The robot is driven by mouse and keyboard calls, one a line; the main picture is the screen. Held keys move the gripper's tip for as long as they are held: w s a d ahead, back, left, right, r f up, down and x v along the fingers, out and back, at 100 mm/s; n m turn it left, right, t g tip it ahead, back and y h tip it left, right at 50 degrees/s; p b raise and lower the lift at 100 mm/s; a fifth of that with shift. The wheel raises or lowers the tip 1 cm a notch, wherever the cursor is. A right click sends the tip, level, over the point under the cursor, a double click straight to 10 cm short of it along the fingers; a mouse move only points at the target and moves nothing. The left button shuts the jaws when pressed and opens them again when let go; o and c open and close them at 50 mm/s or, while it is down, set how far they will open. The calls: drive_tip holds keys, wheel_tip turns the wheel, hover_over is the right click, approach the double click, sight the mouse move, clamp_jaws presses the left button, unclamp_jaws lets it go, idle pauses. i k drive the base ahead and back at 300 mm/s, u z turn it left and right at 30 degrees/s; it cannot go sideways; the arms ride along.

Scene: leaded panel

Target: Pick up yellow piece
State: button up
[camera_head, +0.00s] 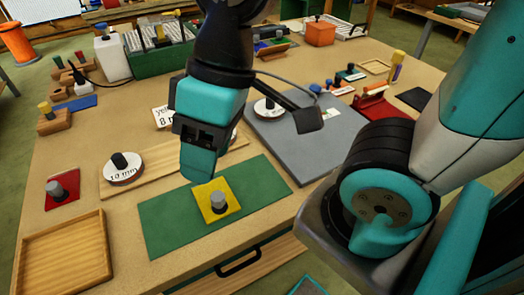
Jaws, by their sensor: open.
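The yellow piece (231,205) is a flat square with a grey cylindrical knob standing up from its middle. It lies on a green mat (163,221) near the front edge of the table. My gripper (198,168), with a black body and teal end, points down above and slightly left of and behind the yellow piece. It appears apart from the piece, and nothing shows in its grip. The jaws are open, though the gap between the fingers is hard to see from this side.
A red piece (72,184) with a knob and an empty wooden tray (103,244) are at left. A round white disc labelled 10 mm (124,174) sits on a wooden board. A grey board (285,150) lies to the right behind the mat. The green mat around the yellow piece is otherwise clear.

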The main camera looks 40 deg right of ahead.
sight(215, 201)
drive_tip(key=z, duration=2)
drive_tip(key=k, duration=0.65)
drive_tip(key=u, duration=1.5)
